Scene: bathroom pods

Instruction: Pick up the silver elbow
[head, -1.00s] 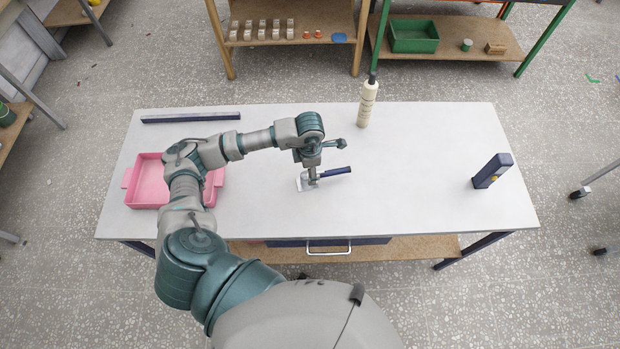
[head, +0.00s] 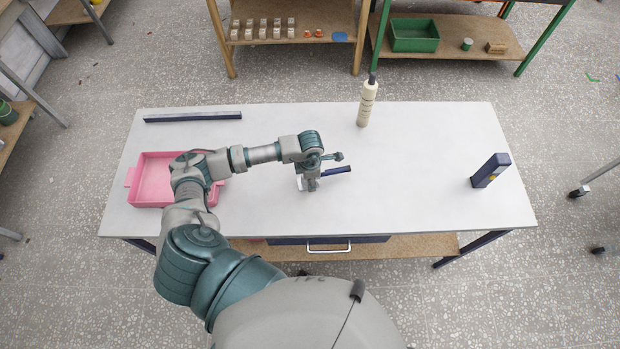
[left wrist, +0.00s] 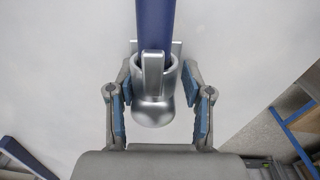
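The silver elbow (left wrist: 152,105) is a shiny, rounded metal piece with an open socket, lying on the table between my left fingers in the left wrist view. A dark blue bar (left wrist: 155,22) reaches away from it and also shows in the head view (head: 337,170). In the head view the elbow is mostly hidden by my gripper, with a pale edge (head: 300,184) showing. My left gripper (head: 312,186) is low over it. In the left wrist view its fingers (left wrist: 158,80) stand either side of the elbow with narrow gaps. My right gripper is not in view.
A pink tray (head: 133,185) sits at the table's left, below a dark bar (head: 192,117). A cream bottle-like object (head: 367,103) stands at the back, and a dark blue block (head: 490,170) at the right. The table between is clear.

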